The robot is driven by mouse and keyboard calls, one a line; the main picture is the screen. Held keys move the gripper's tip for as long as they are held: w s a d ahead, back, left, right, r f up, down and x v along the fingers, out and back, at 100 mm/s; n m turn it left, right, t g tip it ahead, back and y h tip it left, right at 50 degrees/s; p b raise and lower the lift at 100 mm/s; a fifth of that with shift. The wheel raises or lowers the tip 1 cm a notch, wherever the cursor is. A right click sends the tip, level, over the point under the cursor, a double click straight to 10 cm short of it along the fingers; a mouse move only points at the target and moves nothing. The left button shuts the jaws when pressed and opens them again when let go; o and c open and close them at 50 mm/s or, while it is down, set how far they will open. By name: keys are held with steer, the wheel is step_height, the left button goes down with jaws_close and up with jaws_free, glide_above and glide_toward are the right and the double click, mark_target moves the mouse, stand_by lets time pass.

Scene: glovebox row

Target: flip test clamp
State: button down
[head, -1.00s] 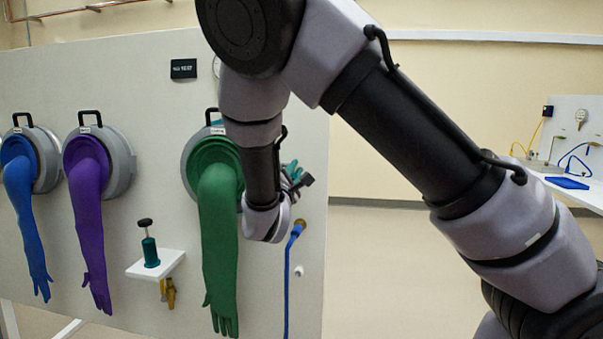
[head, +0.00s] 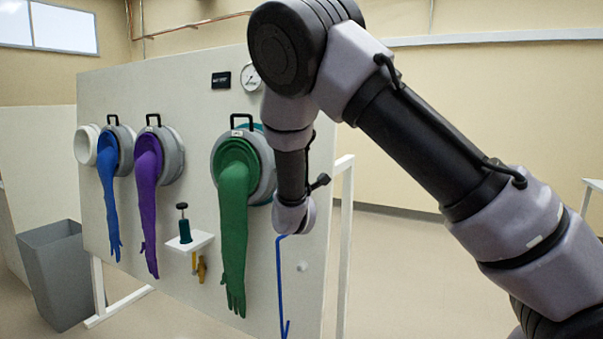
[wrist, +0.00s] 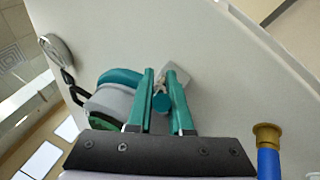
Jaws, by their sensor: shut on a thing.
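In the wrist view, the test clamp shows as a pale grey block (wrist: 177,73) on the white panel, with a small metal piece and a round teal knob (wrist: 161,103) in front of it. My gripper (wrist: 162,80) has its two teal fingers on either side of the clamp's metal part and knob, shut on it. The exact contact is small and hard to see. In the head view my wrist hangs in front of the panel (head: 120,85), right of the green glove (head: 234,215). The fingers and the clamp are hidden there.
Blue (head: 109,190) and purple (head: 147,200) gloves hang left of the green one. A small shelf (head: 198,241) with a teal pump juts out below. A grey bin (head: 55,270) stands left; open floor lies right.

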steer(key=c, duration=0.8)
jaws_free()
steer(key=shift+c, duration=0.2)
steer(key=shift+s, duration=0.15)
steer(key=v, duration=1)
steer(key=shift+s+f, duration=0.15)
steer(key=shift+s, duration=0.1)
steer(key=shift+c, duration=0.2)
